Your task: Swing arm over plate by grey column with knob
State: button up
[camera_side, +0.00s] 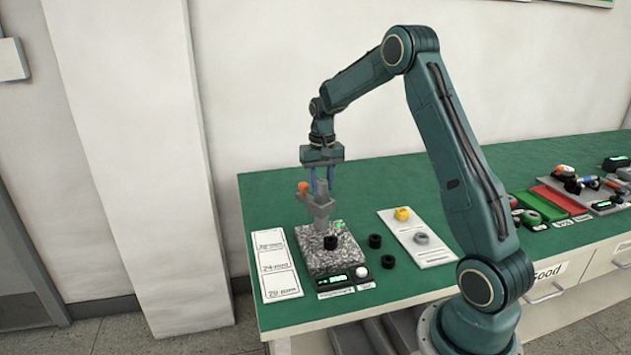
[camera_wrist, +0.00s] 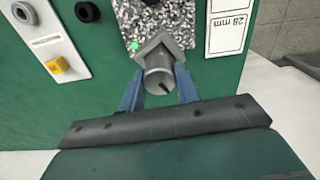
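The grey column (camera_side: 321,207) with an orange knob (camera_side: 304,187) on its left side stands upright at the back of the speckled granite plate (camera_side: 322,262). My gripper (camera_side: 322,188) points down over the column top, with one blue finger on each side. In the wrist view, the column's round grey top (camera_wrist: 160,80) sits between my blue fingertips (camera_wrist: 159,76). They are very close to its sides; I cannot tell whether they touch. The plate (camera_wrist: 150,22) shows beyond it. The knob is not visible there.
A black ring (camera_side: 330,242) sits on the plate. Two more black rings (camera_side: 375,241) lie to the right. A display box (camera_side: 342,281) stands in front. A white tray (camera_side: 432,256) holds yellow and grey parts. A label card (camera_side: 277,265) lies left. More parts crowd the far right.

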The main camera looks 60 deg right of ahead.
grip_shut()
